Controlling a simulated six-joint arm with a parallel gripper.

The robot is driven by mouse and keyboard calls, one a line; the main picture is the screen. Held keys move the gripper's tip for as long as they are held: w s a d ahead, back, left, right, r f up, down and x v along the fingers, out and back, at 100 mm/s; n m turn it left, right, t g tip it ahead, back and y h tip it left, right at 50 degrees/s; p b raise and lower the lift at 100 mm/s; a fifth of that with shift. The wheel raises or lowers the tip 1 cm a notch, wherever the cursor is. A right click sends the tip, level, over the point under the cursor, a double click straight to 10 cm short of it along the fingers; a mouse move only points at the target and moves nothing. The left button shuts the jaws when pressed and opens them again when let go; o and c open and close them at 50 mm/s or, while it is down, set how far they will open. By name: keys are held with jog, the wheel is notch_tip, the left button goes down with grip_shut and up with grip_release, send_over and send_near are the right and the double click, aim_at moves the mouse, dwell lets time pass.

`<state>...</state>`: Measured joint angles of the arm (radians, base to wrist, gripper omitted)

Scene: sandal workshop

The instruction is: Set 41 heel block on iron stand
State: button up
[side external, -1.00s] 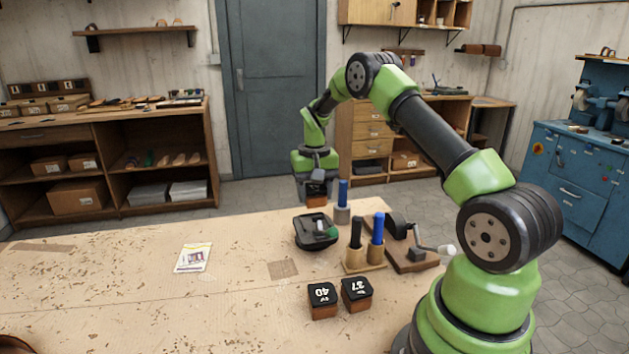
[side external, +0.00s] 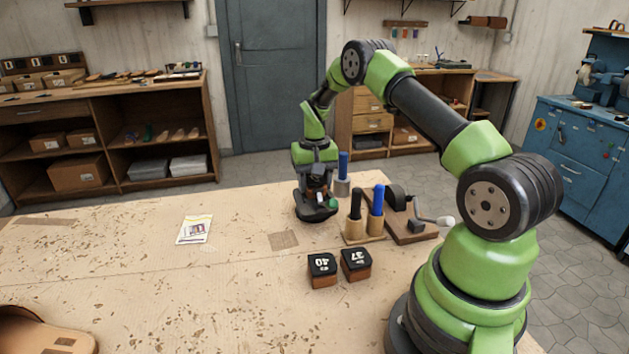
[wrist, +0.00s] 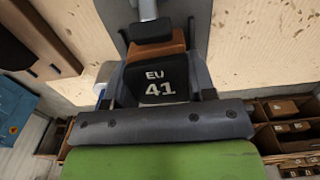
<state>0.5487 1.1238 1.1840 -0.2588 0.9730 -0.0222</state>
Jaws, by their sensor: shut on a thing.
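My gripper (side external: 317,182) is shut on the 41 heel block (side external: 317,194), a dark block with a brown wooden layer. In the wrist view the block (wrist: 160,78) shows a black face marked EU 41, held between the fingers. The iron stand (side external: 316,214), a low dark piece on the bench, is directly below the gripper in the side view. Its grey surface (wrist: 199,35) shows behind the block in the wrist view. I cannot tell whether the block touches the stand. The gripper hides part of the stand.
The 40 block (side external: 322,270) and 37 block (side external: 356,264) sit nearer the camera. The bench left is mostly clear, with a paper packet (side external: 195,229).

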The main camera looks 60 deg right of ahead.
jog(key=shift+f, duration=0.1)
jog(key=o, duration=1.4)
jog(key=shift+r, duration=3.55)
jog(key=shift+a+r, duration=0.15)
jog(key=shift+r, duration=0.1)
jog(key=s+a+r+n+t, duration=0.1)
jog(key=s+a+r+t, duration=0.1)
jog(key=a+r, duration=0.55)
jog(key=s+a+r+n+t, duration=0.1)
jog(key=s+a+r, duration=0.2)
jog(key=a+r, duration=0.4)
jog(key=s+a+r+n+t, duration=0.1)
jog(key=s+a, duration=0.2)
jog(key=s, duration=0.2)
jog(key=s+a+r+n+t+y, duration=0.1)
jog(key=s+a, duration=0.2)
jog(key=s, duration=0.2)
jog(key=s+a+r+n+t+y, duration=0.1)
jog(key=s+a+t, duration=0.1)
jog(key=s, duration=0.3)
jog(key=shift+s+a+r, duration=0.3)
jog(key=shift+a+r, duration=0.05)
jog(key=shift+a, duration=0.3)
